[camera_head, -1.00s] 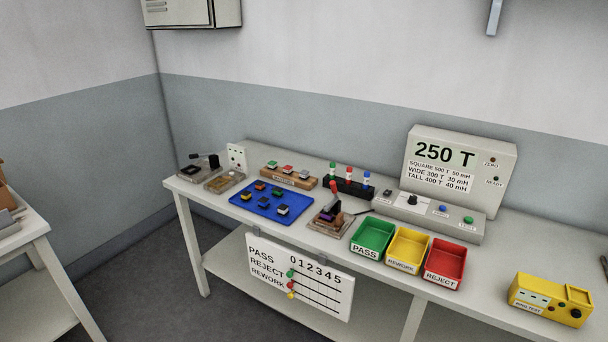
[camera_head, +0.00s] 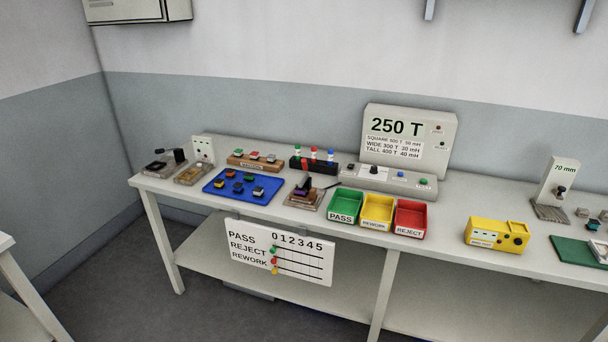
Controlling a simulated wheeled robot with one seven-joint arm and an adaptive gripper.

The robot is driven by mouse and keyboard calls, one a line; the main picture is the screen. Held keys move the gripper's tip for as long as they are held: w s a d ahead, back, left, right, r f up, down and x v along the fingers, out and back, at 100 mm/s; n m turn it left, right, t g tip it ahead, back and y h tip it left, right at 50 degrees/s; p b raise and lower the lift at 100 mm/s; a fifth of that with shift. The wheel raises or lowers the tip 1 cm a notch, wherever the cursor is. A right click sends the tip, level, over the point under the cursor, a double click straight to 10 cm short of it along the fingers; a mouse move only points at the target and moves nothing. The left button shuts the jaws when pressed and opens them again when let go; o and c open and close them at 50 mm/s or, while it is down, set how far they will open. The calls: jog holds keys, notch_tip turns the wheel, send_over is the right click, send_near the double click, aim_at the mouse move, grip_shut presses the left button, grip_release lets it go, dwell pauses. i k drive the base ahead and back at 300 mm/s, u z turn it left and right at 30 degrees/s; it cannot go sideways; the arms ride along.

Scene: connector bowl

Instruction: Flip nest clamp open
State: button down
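A small fixture with an upright red-tipped lever (camera_head: 304,187) stands near the front edge of the bench, between the blue tray and the green bin. It looks like the nest clamp. It has a brown and grey base and a dark purple part under the red tip, and a dark cable runs from its right side towards the tester. It is too small to tell whether the clamp is open or shut. My gripper is not in view.
The blue tray (camera_head: 215,187) holds several small parts. Green (camera_head: 345,205), yellow (camera_head: 377,212) and red (camera_head: 411,218) bins stand right of the fixture. The tester (camera_head: 410,135) reads 250 T. A yellow box (camera_head: 497,235) is farther right. A tally board (camera_head: 278,252) hangs in front.

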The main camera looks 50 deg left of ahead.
aim_at(303, 161)
jog(key=u, duration=1.4)
jog(key=i, duration=0.15)
jog(key=u, duration=0.15)
